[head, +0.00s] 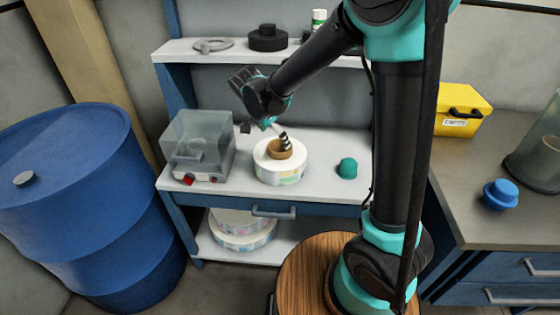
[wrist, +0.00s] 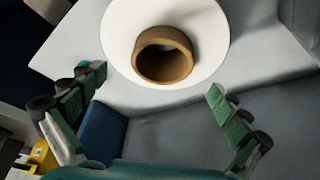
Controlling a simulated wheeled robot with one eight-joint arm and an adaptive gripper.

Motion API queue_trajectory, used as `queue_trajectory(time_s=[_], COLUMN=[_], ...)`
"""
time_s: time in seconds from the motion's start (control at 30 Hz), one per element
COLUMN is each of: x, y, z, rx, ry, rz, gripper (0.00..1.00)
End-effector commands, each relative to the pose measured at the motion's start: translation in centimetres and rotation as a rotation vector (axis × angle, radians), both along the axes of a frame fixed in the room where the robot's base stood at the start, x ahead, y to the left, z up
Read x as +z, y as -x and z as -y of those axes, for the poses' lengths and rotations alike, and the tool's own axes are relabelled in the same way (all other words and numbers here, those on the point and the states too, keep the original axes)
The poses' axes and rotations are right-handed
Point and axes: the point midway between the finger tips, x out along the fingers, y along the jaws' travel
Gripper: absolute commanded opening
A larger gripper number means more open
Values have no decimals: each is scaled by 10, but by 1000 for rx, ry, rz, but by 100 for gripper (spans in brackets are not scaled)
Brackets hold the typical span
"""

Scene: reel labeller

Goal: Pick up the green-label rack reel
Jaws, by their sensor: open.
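A white reel (head: 281,172) with a brown core (head: 279,149) lies flat on the bench, with pale green and yellowish patches on its side. Two more reels (head: 240,232) are stacked on the shelf below, with pale patches of several tints. I cannot tell for sure which one is the green-label rack reel. My gripper (wrist: 157,84) is open and empty, its fingers spread wide. In the wrist view the white reel (wrist: 215,40) lies beyond the fingertips, its hollow core (wrist: 163,54) between them. In the head view my gripper is just above that reel, partly hiding the core.
A clear-lidded box with a red button (head: 198,147) stands left of the reel. A green knob-like thing (head: 347,168) sits to its right. An upper shelf (head: 200,52) overhangs the back. A blue drum (head: 70,200) stands left, a yellow case (head: 462,110) right.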

Motion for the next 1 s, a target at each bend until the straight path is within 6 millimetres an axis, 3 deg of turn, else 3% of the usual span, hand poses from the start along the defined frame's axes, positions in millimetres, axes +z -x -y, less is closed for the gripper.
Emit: queue_trajectory(time_s=[0.4,0.67,1.0], x=[-44,-47,-47], y=[-16,-17,-17], z=[12,13,13], rx=[0,1,1], ry=[0,0,0], rz=[0,0,0], gripper=[100,100,60])
